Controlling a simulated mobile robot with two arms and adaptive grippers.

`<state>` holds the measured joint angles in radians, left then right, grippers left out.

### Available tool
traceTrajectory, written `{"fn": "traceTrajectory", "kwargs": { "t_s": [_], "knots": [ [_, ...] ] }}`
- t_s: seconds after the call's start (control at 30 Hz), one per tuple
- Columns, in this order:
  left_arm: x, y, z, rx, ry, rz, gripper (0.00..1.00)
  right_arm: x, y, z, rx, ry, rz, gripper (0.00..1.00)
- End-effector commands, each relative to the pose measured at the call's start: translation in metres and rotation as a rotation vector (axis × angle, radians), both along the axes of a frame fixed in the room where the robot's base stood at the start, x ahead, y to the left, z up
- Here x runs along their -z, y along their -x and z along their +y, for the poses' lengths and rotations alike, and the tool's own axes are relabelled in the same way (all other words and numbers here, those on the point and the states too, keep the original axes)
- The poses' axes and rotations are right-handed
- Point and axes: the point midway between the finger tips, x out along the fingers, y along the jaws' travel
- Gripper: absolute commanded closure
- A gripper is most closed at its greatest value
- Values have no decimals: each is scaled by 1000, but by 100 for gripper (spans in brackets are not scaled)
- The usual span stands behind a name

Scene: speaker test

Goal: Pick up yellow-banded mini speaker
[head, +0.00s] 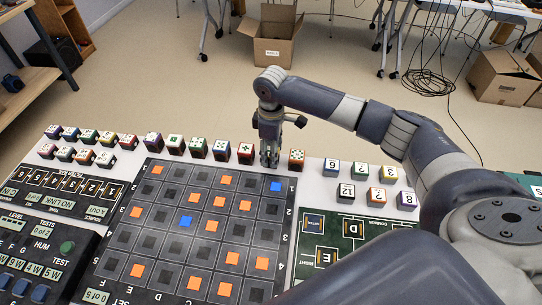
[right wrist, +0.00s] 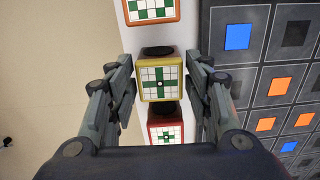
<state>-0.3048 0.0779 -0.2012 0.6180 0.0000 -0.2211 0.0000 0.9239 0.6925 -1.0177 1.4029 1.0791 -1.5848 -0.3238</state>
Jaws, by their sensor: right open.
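The yellow-banded mini speaker (right wrist: 150,92) is a small cube with a white gridded face, a green cross pattern and a dark round part at one end. In the right wrist view it lies between the two fingers of my right gripper (right wrist: 162,70), which is open, with a gap on both sides. In the head view my right gripper (head: 270,160) points down at the row of cubes along the board's far edge and hides the yellow-banded speaker there. My left gripper is not in view.
A red-banded cube (right wrist: 166,135) and an orange-banded cube (right wrist: 150,11) sit close on either side in the row. The dark grid board (head: 118,240) lies in front. More cubes line the white ledge. Cardboard boxes (head: 272,50) stand on the floor beyond.

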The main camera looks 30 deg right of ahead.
Motion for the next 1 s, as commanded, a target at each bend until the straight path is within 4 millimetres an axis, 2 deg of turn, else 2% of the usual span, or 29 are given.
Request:
{"fn": "traceTrajectory", "kwargs": {
  "t_s": [0.03,0.17,0.43,0.47,0.6,0.63,0.9,1.0],
  "knots": [
    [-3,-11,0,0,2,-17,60,7,1,1,0,2,3,53],
    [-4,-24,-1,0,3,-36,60,22,0,1,0,1,-1,53],
    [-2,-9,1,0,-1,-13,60,26,0,1,-1,1,-1,53],
    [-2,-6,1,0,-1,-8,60,26,0,1,-1,1,-1,56],
    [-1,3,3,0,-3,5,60,26,0,1,0,1,-1,87],
    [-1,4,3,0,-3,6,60,26,0,1,0,1,-1,90],
    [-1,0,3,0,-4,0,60,25,0,1,0,0,-2,90],
    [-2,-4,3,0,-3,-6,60,19,-1,1,-1,0,-4,90]
  ]
}}
